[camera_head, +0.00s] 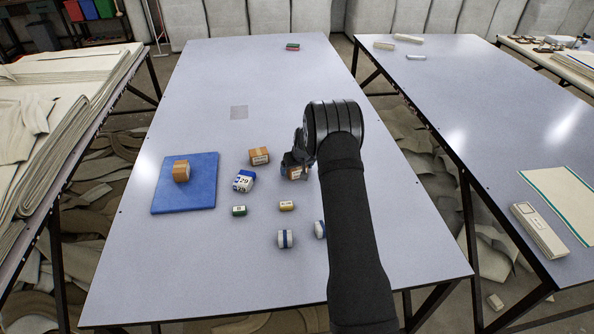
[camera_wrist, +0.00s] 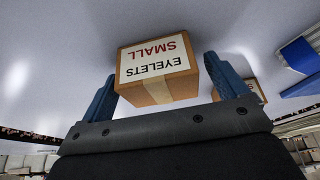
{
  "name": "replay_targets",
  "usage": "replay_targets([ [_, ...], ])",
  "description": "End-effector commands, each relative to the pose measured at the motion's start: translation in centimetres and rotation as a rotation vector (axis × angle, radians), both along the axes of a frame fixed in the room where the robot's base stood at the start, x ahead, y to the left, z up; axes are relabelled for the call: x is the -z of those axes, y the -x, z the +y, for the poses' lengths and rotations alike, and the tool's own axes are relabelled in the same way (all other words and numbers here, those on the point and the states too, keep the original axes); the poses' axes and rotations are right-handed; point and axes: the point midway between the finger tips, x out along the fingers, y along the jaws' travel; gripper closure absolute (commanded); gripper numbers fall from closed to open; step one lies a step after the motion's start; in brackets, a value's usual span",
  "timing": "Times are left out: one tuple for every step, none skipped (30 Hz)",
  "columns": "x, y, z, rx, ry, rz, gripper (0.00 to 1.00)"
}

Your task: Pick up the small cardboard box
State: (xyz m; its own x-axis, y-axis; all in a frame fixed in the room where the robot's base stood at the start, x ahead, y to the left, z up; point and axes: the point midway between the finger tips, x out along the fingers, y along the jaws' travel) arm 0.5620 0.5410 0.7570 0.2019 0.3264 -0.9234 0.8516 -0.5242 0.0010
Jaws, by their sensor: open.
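A small cardboard box (camera_wrist: 160,88) with tape and a white label reading "EYELETS SMALL" lies between the two blue fingers of my gripper (camera_wrist: 157,72) in the wrist view. The fingers are open, one on each side, with a gap visible at least at the upper left. In the head view, my gripper (camera_head: 294,160) is low over the table and partly covers this box (camera_head: 297,174). A second cardboard box (camera_head: 259,155) stands just to its left. A third cardboard box (camera_head: 181,171) sits on a blue mat (camera_head: 202,195).
A blue-and-white pack (camera_head: 243,181), a green box (camera_head: 239,211), a small tan box (camera_head: 286,206) and white-and-blue rolls (camera_head: 285,239) lie nearby on the grey table (camera_head: 240,70). The far half is mostly clear, with a grey square (camera_head: 239,112) and a red-green item (camera_head: 292,46).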

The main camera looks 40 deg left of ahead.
Motion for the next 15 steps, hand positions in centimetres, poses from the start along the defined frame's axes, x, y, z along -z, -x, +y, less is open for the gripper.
replay_targets([
  [-0.02,0.0,0.0,0.0,0.0,0.0,0.09],
  [-0.02,0.0,-0.01,0.0,0.0,0.0,0.09],
  [-0.03,0.01,-0.01,0.0,0.0,0.0,0.13],
  [-0.03,0.01,-0.01,0.0,0.0,0.0,0.19],
  [-0.03,0.01,-0.01,0.0,0.0,0.0,0.25],
  [-0.04,0.0,-0.02,0.0,0.0,0.0,0.33],
  [-0.04,0.0,-0.02,0.0,0.0,0.0,0.39],
  [-0.04,0.0,-0.02,0.0,0.0,0.0,0.44],
  [-0.03,0.0,-0.03,0.0,0.0,0.0,0.52],
  [-0.04,0.0,-0.02,0.0,0.0,0.0,0.58],
  [-0.05,0.0,-0.02,0.0,0.0,0.0,0.64],
  [-0.09,-0.02,-0.01,0.0,-0.001,-0.001,0.64],
  [-0.09,-0.02,-0.01,0.0,-0.001,-0.001,0.64],
  [-0.09,-0.02,-0.01,0.0,-0.001,-0.001,0.64],
  [-0.1,-0.02,-0.01,0.0,-0.001,-0.001,0.64],
])
